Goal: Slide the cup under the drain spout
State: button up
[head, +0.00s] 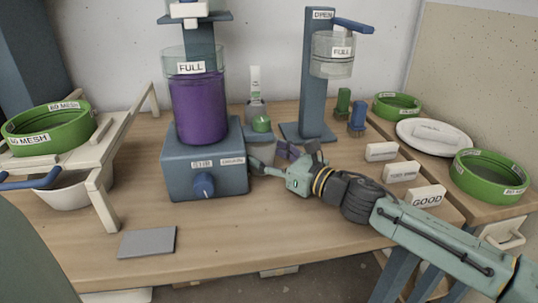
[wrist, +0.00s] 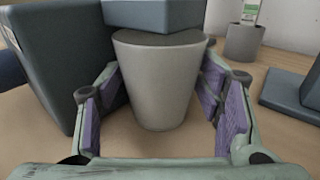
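The grey tapered cup (wrist: 157,85) stands upright on the table in the wrist view. It is between the two purple-padded fingers of my gripper (wrist: 160,92), which is open around it. The fingertips are very close to the cup's sides; contact is unclear. A blue-grey block (wrist: 165,14), apparently the drain spout, sits over the far part of the cup's dark top. In the head view my gripper (head: 283,160) is just right of the blue machine base (head: 205,168) carrying the purple FULL vessel (head: 198,105). I cannot make out the cup clearly there.
The machine base wall (wrist: 45,70) is close on the left. A grey holder with a green-labelled bottle (wrist: 243,42) stands behind. The OPEN stand (head: 313,80) is to the right. A flat grey plate (head: 147,242) lies at the front left. The front middle table is clear.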

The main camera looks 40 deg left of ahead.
jog(key=c, duration=0.5)
jog(key=o, duration=1.1)
jog(key=shift+c, duration=0.2)
jog(key=d, duration=1.2)
jog(key=shift+s, duration=0.15)
